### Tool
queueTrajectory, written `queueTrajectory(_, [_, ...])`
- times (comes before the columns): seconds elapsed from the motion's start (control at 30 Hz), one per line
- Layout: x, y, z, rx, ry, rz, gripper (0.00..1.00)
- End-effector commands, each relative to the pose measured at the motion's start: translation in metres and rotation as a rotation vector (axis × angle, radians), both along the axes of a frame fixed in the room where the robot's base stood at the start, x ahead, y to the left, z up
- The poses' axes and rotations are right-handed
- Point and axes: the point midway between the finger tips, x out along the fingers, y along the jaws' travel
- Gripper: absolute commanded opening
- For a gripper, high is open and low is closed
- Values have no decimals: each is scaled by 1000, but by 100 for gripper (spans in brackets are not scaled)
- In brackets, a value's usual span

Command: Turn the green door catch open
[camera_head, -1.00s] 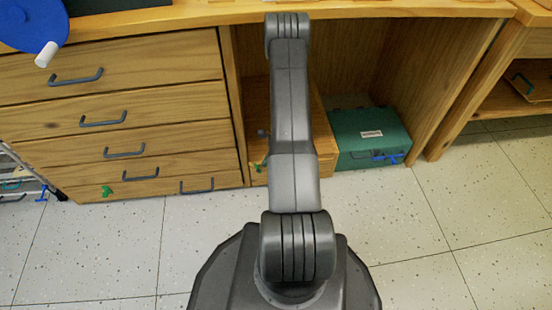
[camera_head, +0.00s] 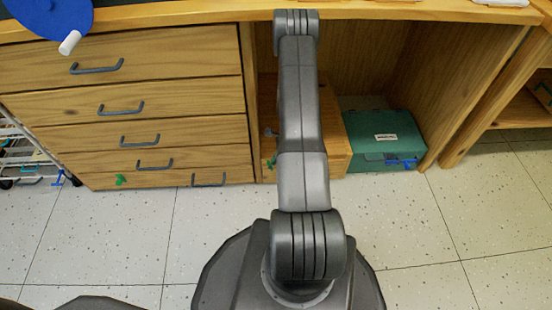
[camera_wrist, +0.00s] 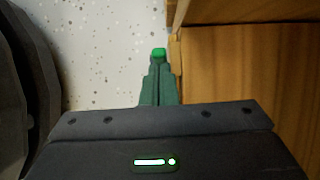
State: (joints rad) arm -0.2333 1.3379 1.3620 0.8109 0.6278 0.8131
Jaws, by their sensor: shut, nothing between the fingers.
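Two small green pieces show in the head view: a green catch (camera_head: 121,180) on the lowest drawer front at left, and a green piece (camera_head: 271,160) on the wooden box under the desk, partly hidden by my arm. I cannot tell for certain which is the door catch. My gripper (camera_wrist: 159,62) is shut and empty in the wrist view, its fingers pointing up the picture. A bright green bit shows right at the fingertips; I cannot tell whether it is a catch or part of the fingers. My arm hides the gripper in the head view.
A drawer unit (camera_head: 130,100) with grey handles stands at left. A wooden box (camera_head: 335,140) and a teal case (camera_head: 384,140) with a blue latch sit under the desk. A wire rack (camera_head: 25,155) is at far left. The speckled floor (camera_head: 480,220) is clear at right.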

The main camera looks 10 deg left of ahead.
Motion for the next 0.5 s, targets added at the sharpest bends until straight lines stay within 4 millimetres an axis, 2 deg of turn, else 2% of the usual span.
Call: queueTrajectory(0.5, [-2, 6, 4, -62, -18, 0, 0])
